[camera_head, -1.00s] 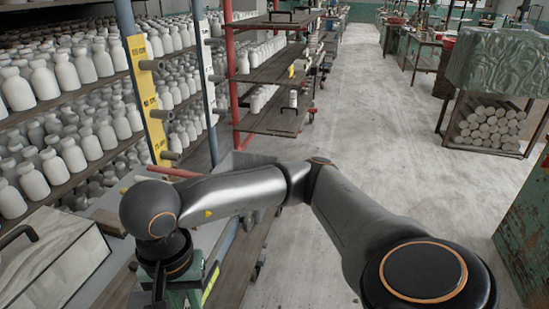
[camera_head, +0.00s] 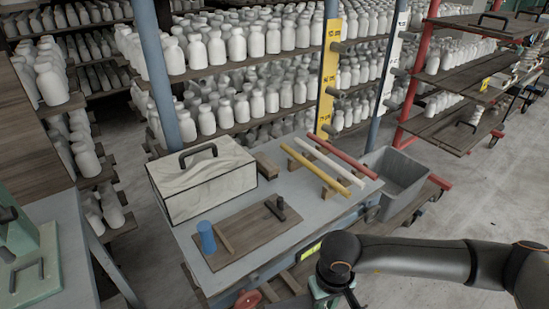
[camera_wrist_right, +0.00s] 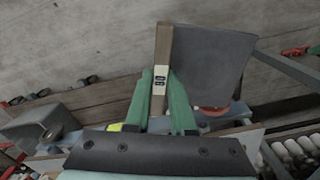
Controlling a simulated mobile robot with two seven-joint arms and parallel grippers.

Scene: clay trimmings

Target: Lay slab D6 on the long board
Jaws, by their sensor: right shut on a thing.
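My right gripper (camera_wrist_right: 163,95) is shut on a labelled wooden strip (camera_wrist_right: 163,45), which stands up between its green fingers. The label's dark characters are too small to read surely as D6. A flat dark grey sheet (camera_wrist_right: 217,60) shows just right of the strip; I cannot tell whether it is joined to it. In the head view my right wrist is at the lower middle, in front of the work table, and what it holds is hidden. A brown board (camera_head: 248,228) lies on the table; I cannot tell whether it is the long board.
The grey table (camera_head: 292,228) also bears a marbled box (camera_head: 205,183) with a handle, a blue cup (camera_head: 206,237), and a yellow rod (camera_head: 315,170) beside white and red ones. A grey bin (camera_head: 397,175) stands at its right. Racks of white bottles (camera_head: 255,42) stand behind.

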